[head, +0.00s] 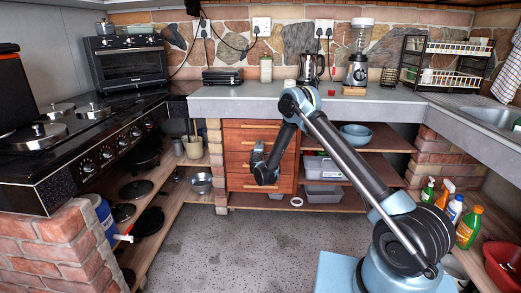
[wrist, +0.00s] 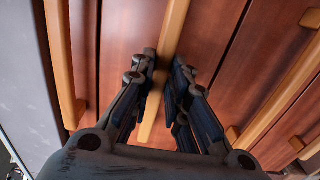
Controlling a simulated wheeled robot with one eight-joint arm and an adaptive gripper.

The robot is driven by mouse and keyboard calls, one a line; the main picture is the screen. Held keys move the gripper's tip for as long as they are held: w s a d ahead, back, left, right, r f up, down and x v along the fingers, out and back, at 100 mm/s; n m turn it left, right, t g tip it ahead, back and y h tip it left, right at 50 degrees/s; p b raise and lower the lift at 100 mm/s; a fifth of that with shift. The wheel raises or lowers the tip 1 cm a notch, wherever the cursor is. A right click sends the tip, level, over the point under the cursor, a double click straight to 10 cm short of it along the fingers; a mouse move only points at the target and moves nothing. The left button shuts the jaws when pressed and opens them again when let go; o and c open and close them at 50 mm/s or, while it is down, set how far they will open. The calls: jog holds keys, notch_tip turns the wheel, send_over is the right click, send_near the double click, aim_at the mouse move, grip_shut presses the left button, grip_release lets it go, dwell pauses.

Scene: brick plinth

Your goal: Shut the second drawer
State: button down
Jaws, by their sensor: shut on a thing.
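A wooden drawer unit (head: 237,133) with reddish fronts and pale bar handles stands under the grey worktop. My gripper (head: 264,168) is in front of it and hides part of the middle drawers. In the wrist view, my gripper (wrist: 162,92) has its dark fingers closed on either side of a pale wooden handle (wrist: 173,35). This looks like the handle of the second drawer from the top. One handle (wrist: 62,62) lies to its left, and others (wrist: 272,103) lie to its right. I cannot tell how far the held drawer stands out.
The floor (head: 215,255) in front of the drawers is clear. Open shelves with a blue bowl (head: 356,134) and grey bins (head: 323,169) are to the right. A black stove (head: 80,150) stands left, with a brick plinth (head: 50,250) below it.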

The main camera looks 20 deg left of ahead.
jog(key=shift+w, duration=0.15)
jog(key=c, duration=1.6)
grip_release()
jog(key=shift+f, duration=0.15)
jog(key=shift+o, duration=0.2)
jog(key=v, duration=1.2)
